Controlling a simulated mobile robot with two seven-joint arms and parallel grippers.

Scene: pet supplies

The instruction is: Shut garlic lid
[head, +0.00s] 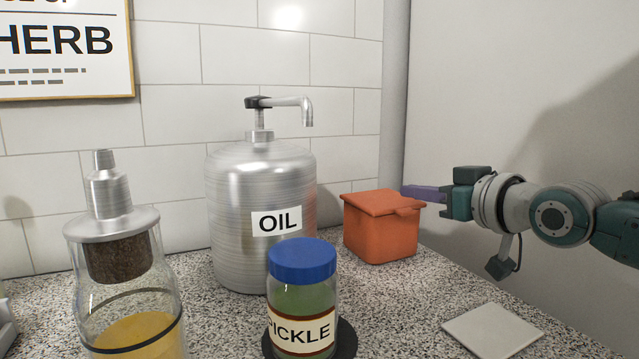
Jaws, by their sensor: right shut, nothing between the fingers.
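An orange-red box with a lid (380,230) stands on the speckled counter near the back right corner; I see no garlic label on it. Its lid (384,202) lies over the top, with a small tab at the right front, and looks closed or nearly so. My right gripper (404,191) comes in from the right, just beside the lid's right edge, with its purple fingers shut and empty. I cannot tell whether the fingertips touch the lid. My left gripper is not in view.
A metal OIL canister (245,195) with a pump stands left of the box. A blue-capped PICKLE jar (302,300) is in front. A glass bottle (130,320) stands at left. A flat pale tile (493,330) lies at right. Walls close the back and right.

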